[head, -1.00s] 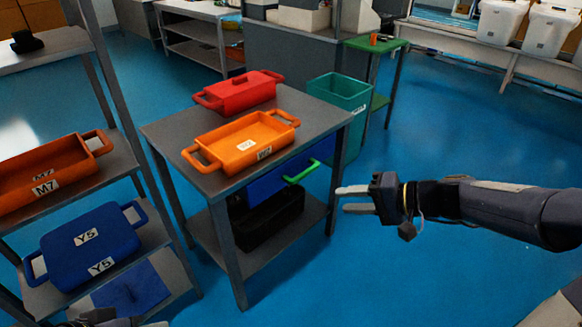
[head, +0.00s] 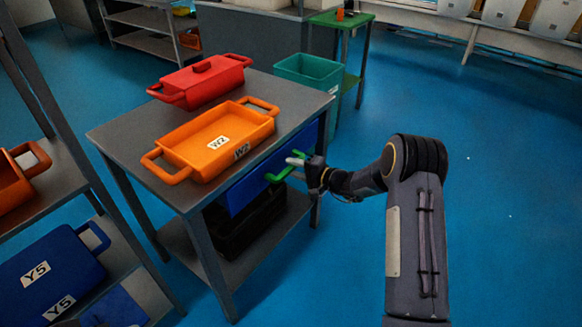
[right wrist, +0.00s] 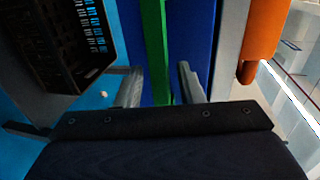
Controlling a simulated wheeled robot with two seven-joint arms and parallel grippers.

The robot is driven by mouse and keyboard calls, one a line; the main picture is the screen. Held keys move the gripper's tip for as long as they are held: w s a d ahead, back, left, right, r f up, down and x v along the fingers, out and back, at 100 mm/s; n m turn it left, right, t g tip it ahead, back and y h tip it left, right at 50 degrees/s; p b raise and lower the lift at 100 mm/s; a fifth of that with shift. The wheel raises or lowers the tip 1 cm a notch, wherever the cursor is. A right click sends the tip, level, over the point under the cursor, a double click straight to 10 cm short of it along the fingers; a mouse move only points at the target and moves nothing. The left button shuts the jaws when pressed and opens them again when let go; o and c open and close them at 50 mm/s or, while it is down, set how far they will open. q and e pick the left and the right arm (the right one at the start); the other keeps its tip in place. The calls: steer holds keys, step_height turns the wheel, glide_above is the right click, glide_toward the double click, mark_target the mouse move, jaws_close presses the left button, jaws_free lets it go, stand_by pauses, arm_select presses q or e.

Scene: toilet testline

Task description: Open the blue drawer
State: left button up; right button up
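The blue drawer (head: 245,188) sits under the top of the grey table, and its front faces right. It looks shut. Its green handle (head: 274,177) sticks out from the front. My right gripper (head: 296,164) is at the handle, with its fingers pointing left towards the drawer. In the right wrist view the two fingers are apart, one on each side of the green handle (right wrist: 156,45). Gaps show between the handle and the fingers, so the gripper (right wrist: 162,90) is open around it. My left gripper cannot be made out in the head view.
On the grey table (head: 125,135) stand an orange tray (head: 215,140) and a red lidded pot (head: 203,82). A black crate (head: 245,222) is on the lower shelf. A teal bin (head: 310,72) stands behind. A rack with a blue container (head: 45,275) is at left. Floor at right is free.

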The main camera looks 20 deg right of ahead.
steer(key=shift+w+a+f, duration=0.15)
steer(key=shift+w+a, duration=0.3)
steer(key=shift+w, duration=0.1)
jaws_close()
